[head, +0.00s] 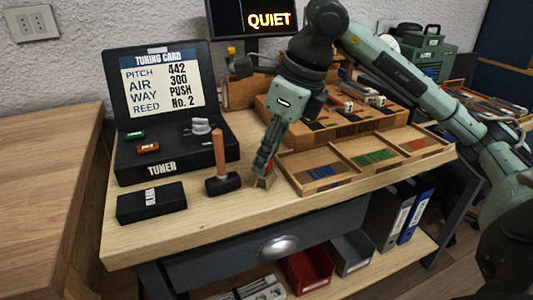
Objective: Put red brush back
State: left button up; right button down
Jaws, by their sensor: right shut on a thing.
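My right gripper (264,164) reaches down from the upper right to the table front, left of the wooden tray. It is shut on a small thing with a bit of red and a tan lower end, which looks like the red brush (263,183). The fingers hide most of it, and its lower end is close to the tabletop; I cannot tell whether it touches. The wooden sorting tray (323,187) has blue, green and red marked compartments, the blue one reading LOW. My left gripper is not in view.
A mallet (222,184) stands just left of my right gripper. A black tuner case (160,160) with an open lid and a black box (151,203) are further left. A wooden rack (395,118) stands behind the tray. The front strip of the tabletop (235,215) is clear.

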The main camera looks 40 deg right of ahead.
jog(key=shift+f, duration=0.15)
jog(key=c, duration=1.6)
grip_release()
jog(key=shift+c, duration=0.2)
jog(key=o, duration=0.3)
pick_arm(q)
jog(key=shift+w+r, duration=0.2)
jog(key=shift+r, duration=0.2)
pick_arm(e)
jog(key=shift+o, duration=0.2)
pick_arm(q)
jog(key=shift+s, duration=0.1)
pick_arm(e)
jog(key=shift+r, duration=0.25)
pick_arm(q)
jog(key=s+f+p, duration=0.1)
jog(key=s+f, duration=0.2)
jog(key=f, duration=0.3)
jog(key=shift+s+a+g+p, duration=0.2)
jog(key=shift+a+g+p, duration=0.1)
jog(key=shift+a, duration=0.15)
pick_arm(e)
jog(key=v, duration=1.2)
jog(key=shift+f, duration=0.1)
